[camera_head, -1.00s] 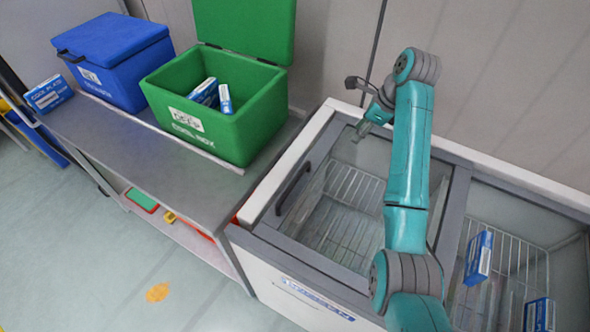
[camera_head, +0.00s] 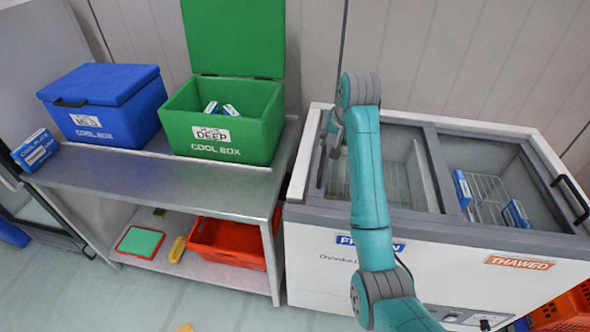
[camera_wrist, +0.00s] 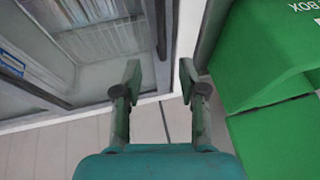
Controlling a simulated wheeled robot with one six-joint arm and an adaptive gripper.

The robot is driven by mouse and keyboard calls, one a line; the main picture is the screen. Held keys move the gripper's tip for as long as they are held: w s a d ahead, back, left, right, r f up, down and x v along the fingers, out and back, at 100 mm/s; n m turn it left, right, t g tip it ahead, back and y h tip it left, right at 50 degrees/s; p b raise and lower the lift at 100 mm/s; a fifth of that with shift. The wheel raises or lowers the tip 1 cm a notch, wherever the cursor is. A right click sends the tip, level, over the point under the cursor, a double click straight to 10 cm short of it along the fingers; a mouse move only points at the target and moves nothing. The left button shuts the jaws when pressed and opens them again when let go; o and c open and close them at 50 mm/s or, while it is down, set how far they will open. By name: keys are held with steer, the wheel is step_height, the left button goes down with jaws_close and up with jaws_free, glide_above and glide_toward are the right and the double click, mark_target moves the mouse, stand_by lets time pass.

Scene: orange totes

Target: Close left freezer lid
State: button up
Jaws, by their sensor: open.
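The white chest freezer (camera_head: 440,245) stands at the right, with a grey-framed top. Its left section (camera_head: 400,165), above a blue label partly hidden by my arm, shows a wire basket. Whether the left lid's glass covers it, I cannot tell. My gripper (camera_head: 332,135) is over the freezer's left end, partly hidden by my arm. In the wrist view my gripper (camera_wrist: 161,78) is open and empty, its two fingers apart above the freezer's pale rim (camera_wrist: 187,45). The dark frame and basket lie to the left there.
The freezer's right section (camera_head: 500,190) holds blue-white packs and has a black handle (camera_head: 571,199). A steel table (camera_head: 150,185) left of the freezer carries an open green cool box (camera_head: 225,135) and a closed blue one (camera_head: 108,115). The wall stands close behind.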

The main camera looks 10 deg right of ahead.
mark_target(323, 159)
steer(key=x, duration=1)
steer(key=shift+w+a+f, duration=0.15)
steer(key=shift+a+f, duration=0.05)
steer(key=shift+f, duration=0.15)
jaws_close()
